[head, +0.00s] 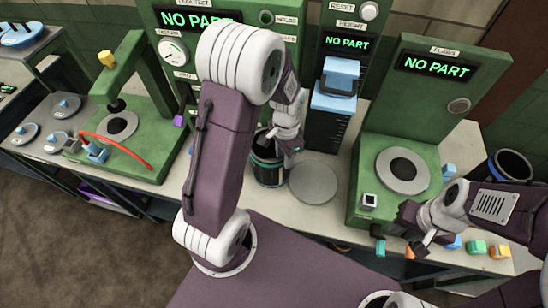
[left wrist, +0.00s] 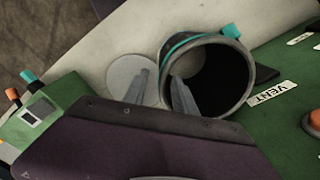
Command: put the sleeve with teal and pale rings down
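The dark sleeve (head: 268,173) with a teal ring and a paler band stands at the back of the bench, below the middle green panel. In the left wrist view the sleeve (left wrist: 205,42) shows its open mouth and a small teal tab. My left gripper (head: 289,150) is at its upper right side, partly covering it. In the left wrist view the left gripper's fingers (left wrist: 159,73) are parted, one outside the sleeve and one at its mouth; contact is unclear. My right gripper (head: 418,238) is in front of the right green station, with no sleeve visible in it.
A grey disc (head: 313,183) lies right of the sleeve. The right green station (head: 366,150) has a round plate (head: 403,171). A left green press (head: 128,70) has a red curved piece (head: 120,150). A dark bin (head: 511,165) stands far right. Three displays read NO PART.

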